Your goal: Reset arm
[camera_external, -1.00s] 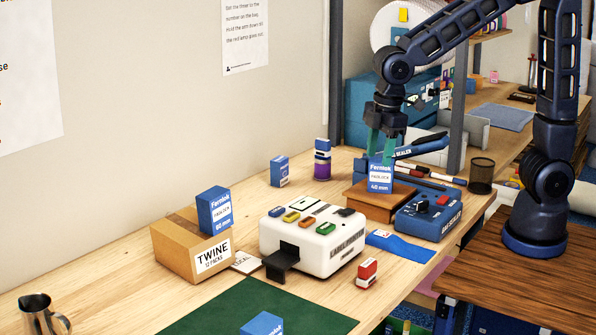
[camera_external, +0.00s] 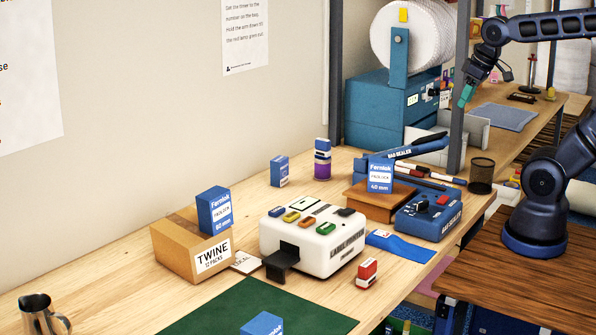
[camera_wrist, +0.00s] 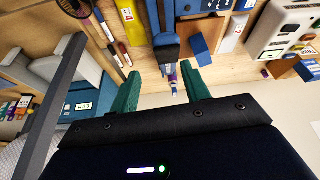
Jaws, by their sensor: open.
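My gripper (camera_external: 466,95) is at the upper right in the external view, raised above the right end of the workbench. It is open, with nothing between its green fingers, which also show apart in the wrist view (camera_wrist: 162,88). A blue Fernlok 40 mm carton (camera_external: 380,175) stands upright on a small wooden block (camera_external: 370,203), well apart from my gripper.
The blue bag sealer (camera_external: 428,212) sits beside the block. A white label printer (camera_external: 312,240) and a twine box (camera_external: 190,250) with a Fernlok 60 mm carton (camera_external: 215,210) stand left. A metal post (camera_external: 460,120) rises near my gripper. A pen cup (camera_external: 481,175) is below it.

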